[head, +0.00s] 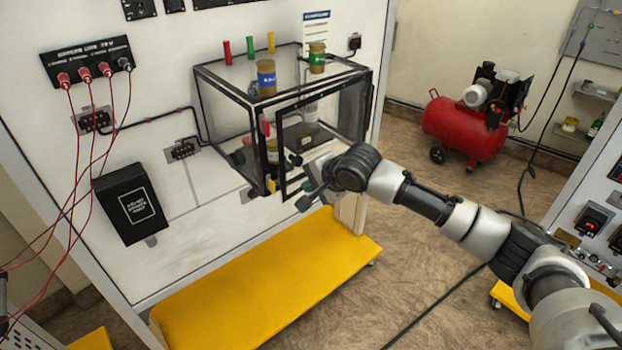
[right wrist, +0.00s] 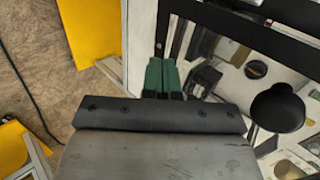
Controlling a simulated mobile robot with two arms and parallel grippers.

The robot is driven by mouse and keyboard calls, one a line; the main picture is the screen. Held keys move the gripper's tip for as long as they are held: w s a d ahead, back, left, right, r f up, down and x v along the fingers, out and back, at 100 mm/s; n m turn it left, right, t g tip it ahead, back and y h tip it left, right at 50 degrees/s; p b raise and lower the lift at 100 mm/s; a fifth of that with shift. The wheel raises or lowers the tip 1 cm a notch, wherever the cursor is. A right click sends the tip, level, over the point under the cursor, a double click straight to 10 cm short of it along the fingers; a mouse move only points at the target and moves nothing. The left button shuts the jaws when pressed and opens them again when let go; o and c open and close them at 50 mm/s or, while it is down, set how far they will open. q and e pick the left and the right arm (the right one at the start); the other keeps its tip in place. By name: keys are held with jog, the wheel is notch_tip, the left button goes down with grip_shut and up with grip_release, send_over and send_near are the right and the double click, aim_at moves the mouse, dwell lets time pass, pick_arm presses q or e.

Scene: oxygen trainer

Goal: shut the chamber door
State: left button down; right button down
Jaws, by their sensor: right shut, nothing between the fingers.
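The clear chamber (head: 222,93) with a black frame is mounted on the white panel. Its black-framed door (head: 281,150) is at the front; it seems a little out from the front face, but I cannot tell by how much. In the right wrist view the door's dark frame (right wrist: 252,33) runs across the upper right, with a round black knob (right wrist: 278,108) beside the gripper. My right gripper (head: 308,192) is at the lower front of the door; its green fingers (right wrist: 161,76) are together and empty. Contact with the door is unclear. My left gripper is not in view.
A yellow platform (head: 250,300) lies below the panel. Jars (head: 266,78) stand on the chamber top. Red cables (head: 75,150) hang at the left. A red compressor (head: 465,125) stands on the floor behind, with open floor between.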

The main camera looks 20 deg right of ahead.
aim_at(302, 177)
jog(key=shift+w, duration=0.1)
jog(key=shift+w+a+p, duration=0.2)
jog(key=shift+w+a, duration=0.2)
jog(key=shift+w, duration=0.25)
jog(key=shift+w+a+p, duration=0.2)
jog(key=shift+w+a, duration=0.15)
jog(key=shift+w, duration=0.25)
jog(key=shift+s+r, duration=0.1)
